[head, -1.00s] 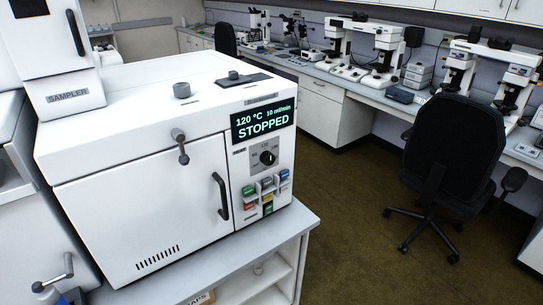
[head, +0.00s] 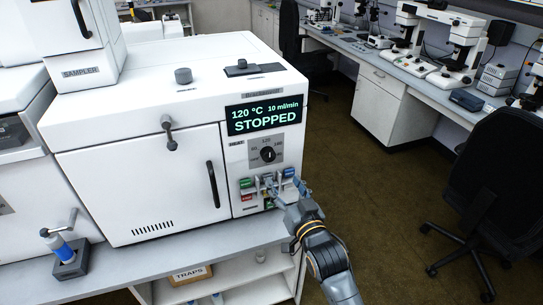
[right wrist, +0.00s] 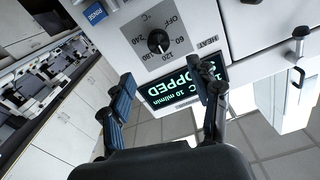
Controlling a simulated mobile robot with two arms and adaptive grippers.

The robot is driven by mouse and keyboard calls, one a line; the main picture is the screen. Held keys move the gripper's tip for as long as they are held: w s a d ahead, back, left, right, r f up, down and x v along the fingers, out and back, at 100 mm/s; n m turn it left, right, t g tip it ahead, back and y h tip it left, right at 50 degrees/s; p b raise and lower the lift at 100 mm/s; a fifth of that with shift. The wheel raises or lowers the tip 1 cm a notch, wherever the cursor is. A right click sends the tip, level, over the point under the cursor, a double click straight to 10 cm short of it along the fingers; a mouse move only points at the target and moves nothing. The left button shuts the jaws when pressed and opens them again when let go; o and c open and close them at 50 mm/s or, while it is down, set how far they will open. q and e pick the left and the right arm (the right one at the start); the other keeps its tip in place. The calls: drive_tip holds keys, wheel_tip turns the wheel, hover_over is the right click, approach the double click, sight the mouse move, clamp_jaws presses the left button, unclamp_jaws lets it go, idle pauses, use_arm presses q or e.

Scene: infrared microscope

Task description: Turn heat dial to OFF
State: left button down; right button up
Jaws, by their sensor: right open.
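The heat dial (head: 267,155) is a round black knob on a grey plate on the white oven's front panel. Its pointer appears to stand towards 120. It also shows in the right wrist view (right wrist: 158,41), upside down, with OFF and several numbers around it. The display (head: 263,119) reads 120 °C, 10 ml/min, STOPPED. My right gripper (head: 284,186) is in front of the panel, below the dial, over the coloured buttons. Its two fingers stand apart and empty in the right wrist view (right wrist: 165,90), with the dial beyond them. My left gripper is out of view.
The coloured buttons (head: 247,184) below the dial are partly covered by my right gripper. The oven door handle (head: 212,185) stands out left of the panel. A black chair (head: 495,185) is at right; the floor between is clear.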

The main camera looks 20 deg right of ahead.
sight(270, 157)
drive_tip(key=w+p, duration=0.1)
drive_tip(key=w, duration=0.9)
drive_tip(key=shift+w+a+p, duration=0.1)
drive_tip(key=shift+w+p, duration=0.05)
drive_tip(key=shift+p, duration=0.2)
drive_tip(key=shift+w, duration=0.75)
drive_tip(key=c, duration=1.2)
